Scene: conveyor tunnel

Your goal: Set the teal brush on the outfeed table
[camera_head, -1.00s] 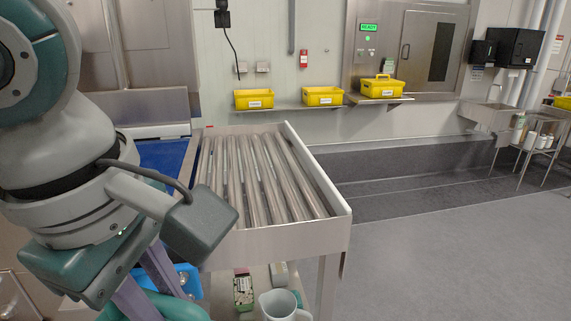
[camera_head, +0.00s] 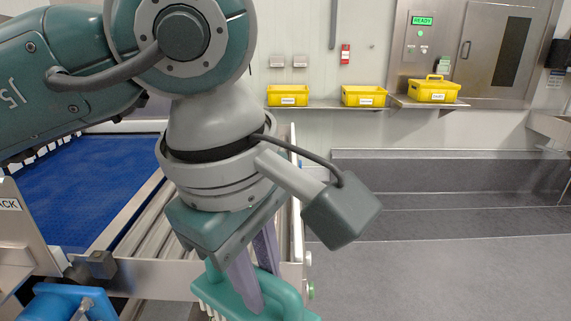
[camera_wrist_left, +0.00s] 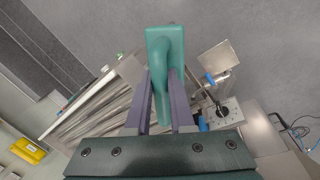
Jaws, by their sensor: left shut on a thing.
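My left gripper (camera_head: 254,280) comes down from the upper left in the head view, its purple fingers shut on the handle of the teal brush (camera_head: 285,301). The brush is held in front of the near edge of the roller table. White bristles show under its left end, and its lower part is cut off by the picture's bottom edge. In the left wrist view the brush (camera_wrist_left: 164,45) lies between the fingers (camera_wrist_left: 161,100). The outfeed table with steel rollers (camera_head: 150,240) is behind and left of the brush, partly hidden by my arm. My right gripper is not in view.
A blue conveyor belt (camera_head: 70,190) adjoins the rollers at the left. A blue motor-like part (camera_head: 65,303) sits at the lower left. Yellow bins (camera_head: 365,96) stand on a wall shelf at the back. The floor at the right (camera_head: 450,275) is clear.

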